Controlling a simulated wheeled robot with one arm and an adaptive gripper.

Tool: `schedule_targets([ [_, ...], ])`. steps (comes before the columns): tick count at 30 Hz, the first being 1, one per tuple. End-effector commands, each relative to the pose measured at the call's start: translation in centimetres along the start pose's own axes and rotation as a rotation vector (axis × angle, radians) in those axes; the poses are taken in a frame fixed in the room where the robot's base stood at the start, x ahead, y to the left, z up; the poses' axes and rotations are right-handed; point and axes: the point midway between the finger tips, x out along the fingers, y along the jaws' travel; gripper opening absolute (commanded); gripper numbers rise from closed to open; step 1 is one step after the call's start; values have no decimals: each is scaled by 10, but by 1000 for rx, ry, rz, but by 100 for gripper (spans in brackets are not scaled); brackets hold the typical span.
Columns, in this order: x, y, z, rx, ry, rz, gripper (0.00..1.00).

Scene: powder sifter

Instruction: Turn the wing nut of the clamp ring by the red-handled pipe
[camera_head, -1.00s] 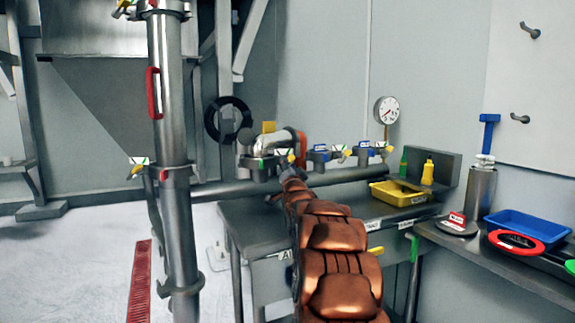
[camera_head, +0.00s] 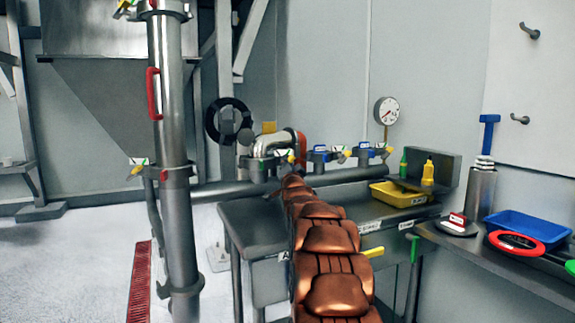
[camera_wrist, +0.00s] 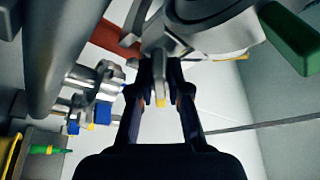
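A vertical steel pipe with a red handle (camera_head: 153,93) stands at the left in the head view, with clamps and yellow-tipped wing nuts. A second, bent steel pipe with a red handle (camera_head: 301,147) is at the far end of my arm. In the wrist view a red bar (camera_wrist: 108,38) shows at upper left. My gripper (camera_wrist: 161,68) is open, with its dark fingers on either side of a grey, yellow-tipped wing nut (camera_wrist: 160,92) on a clamp ring. I cannot tell whether either finger touches it. My arm hides the gripper in the head view.
More blue-labelled clamps (camera_head: 320,156) stand in a row right of the bent pipe. A steel table (camera_head: 250,226) lies below with a yellow tray (camera_head: 397,199). In the wrist view a green handle (camera_wrist: 292,38) is at upper right.

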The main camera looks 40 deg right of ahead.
Motion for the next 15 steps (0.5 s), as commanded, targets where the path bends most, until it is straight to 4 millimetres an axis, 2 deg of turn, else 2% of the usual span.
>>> schedule_targets([
  [15, 0, 1, 0, -29, -1, -10, 0],
])
